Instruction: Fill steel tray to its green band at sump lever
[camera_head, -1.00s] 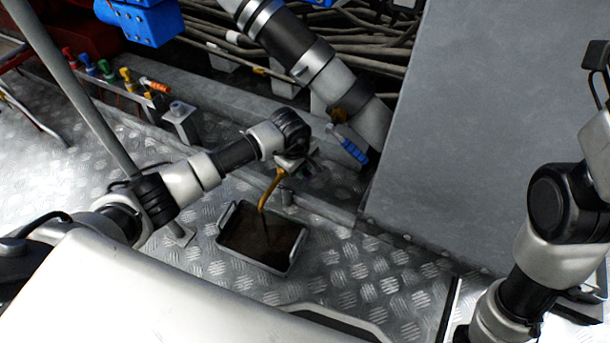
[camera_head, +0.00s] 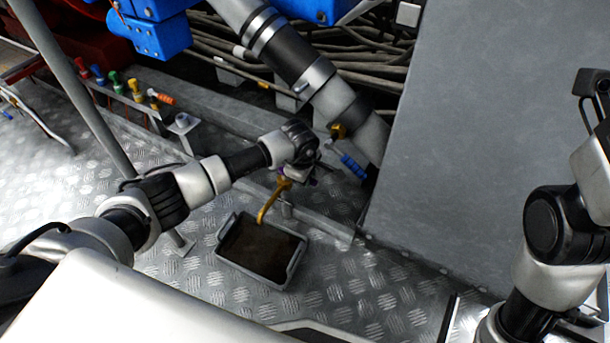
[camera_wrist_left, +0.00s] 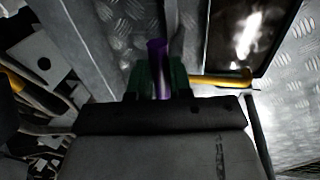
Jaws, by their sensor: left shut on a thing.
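The steel tray (camera_head: 224,256) sits on the tread-plate floor with dark brown liquid inside; it also shows at the upper right of the left wrist view (camera_wrist_left: 262,72). I cannot make out its green band. A yellow spout (camera_head: 266,208) curves down over the tray's back edge, with no stream visible from it. My left gripper (camera_head: 297,176) is at the top of the spout. In the left wrist view, its green fingers (camera_wrist_left: 161,80) are shut on a purple lever (camera_wrist_left: 157,58).
A blue-handled valve (camera_head: 352,165) is just right of my left gripper, near a thick pipe (camera_head: 318,80). A large grey panel (camera_head: 480,130) stands to the right. Several coloured knobs (camera_head: 115,80) line a rail at the left. The floor right of the tray is clear.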

